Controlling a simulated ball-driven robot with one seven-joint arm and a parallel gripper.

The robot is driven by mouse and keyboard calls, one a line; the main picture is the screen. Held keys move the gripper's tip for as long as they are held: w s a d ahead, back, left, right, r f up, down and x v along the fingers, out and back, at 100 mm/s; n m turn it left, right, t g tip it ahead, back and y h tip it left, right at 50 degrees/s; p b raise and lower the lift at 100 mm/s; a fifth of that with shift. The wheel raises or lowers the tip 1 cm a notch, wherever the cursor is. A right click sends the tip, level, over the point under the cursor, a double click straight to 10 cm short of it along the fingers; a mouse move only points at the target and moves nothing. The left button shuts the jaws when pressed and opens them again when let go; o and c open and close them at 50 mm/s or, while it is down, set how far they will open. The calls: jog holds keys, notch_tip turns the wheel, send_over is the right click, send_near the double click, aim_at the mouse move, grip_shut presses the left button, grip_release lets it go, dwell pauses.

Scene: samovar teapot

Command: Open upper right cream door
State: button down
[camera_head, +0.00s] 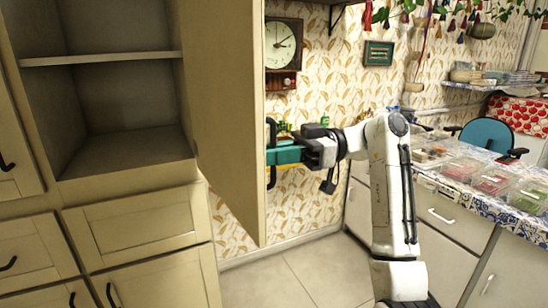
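The upper right cream door (222,110) stands wide open, swung out from the cabinet and seen at a steep angle. Its black handle (271,180) is on the right side, facing the wallpapered wall. My gripper (275,154), with teal fingers, reaches in from the right and is at the middle of the handle. The fingers hide that part of the handle, and I cannot tell whether they are closed around it.
The open compartment (125,155) shows one shelf (100,58) and looks empty. Closed drawers and doors lie below. A counter (468,205) with food containers stands at the right. Tiled floor (310,275) is clear in front of the wall.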

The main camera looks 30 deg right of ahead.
jog(key=shift+d, duration=0.2)
jog(key=shift+w, duration=0.1)
jog(key=c, duration=1.3)
grip_release()
jog(key=s+d+b, duration=0.1)
jog(key=d, duration=0.9)
jog(key=shift+s+d, duration=0.25)
jog(key=shift+d, duration=0.1)
